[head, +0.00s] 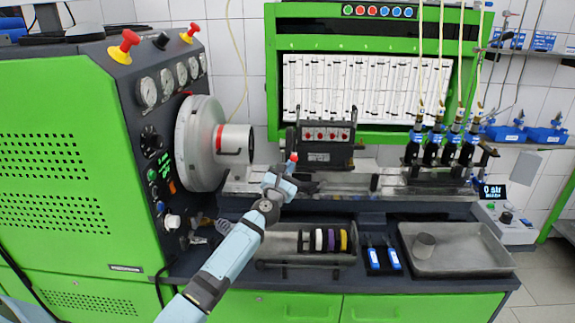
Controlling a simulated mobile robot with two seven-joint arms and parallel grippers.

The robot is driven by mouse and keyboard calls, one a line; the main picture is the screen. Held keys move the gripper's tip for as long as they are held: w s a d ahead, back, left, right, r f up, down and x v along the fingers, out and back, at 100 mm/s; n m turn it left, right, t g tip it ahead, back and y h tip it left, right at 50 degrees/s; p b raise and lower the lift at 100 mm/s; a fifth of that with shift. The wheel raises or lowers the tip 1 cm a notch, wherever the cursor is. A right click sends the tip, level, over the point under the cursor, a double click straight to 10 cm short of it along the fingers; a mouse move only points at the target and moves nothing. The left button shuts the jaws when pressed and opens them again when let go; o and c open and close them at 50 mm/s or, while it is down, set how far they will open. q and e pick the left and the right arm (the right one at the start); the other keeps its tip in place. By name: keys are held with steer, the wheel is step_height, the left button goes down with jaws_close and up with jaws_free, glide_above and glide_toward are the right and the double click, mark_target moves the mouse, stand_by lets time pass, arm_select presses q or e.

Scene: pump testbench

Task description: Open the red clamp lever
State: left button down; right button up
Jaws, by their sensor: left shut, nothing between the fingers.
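A red-tipped lever (294,157) stands at the left end of the bench rail, just left of the black clamp block (326,145). My left gripper (287,172), on a pale blue arm from the lower left, is right at this lever, just below its red tip. The fingers are small in the picture; they look closed and hold nothing. Whether they touch the lever cannot be told. The wrist hides the lever's lower part. My right gripper is not in view.
A silver drum (200,143) projects from the green machine at left. A tray with coloured rings (270,243), blue-handled tools (373,257) and a metal tray (455,262) lie in front. Several injectors with hoses (433,150) stand at right on the rail (400,185).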

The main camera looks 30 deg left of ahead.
arm_select(q)
steer(key=w+a+r+p, duration=0.3)
steer(key=w+r+p, duration=0.1)
steer(key=r, duration=0.4)
steer(key=shift+w+a+r, duration=0.25)
steer(key=shift+w+r, duration=0.15)
steer(key=shift+w, duration=0.2)
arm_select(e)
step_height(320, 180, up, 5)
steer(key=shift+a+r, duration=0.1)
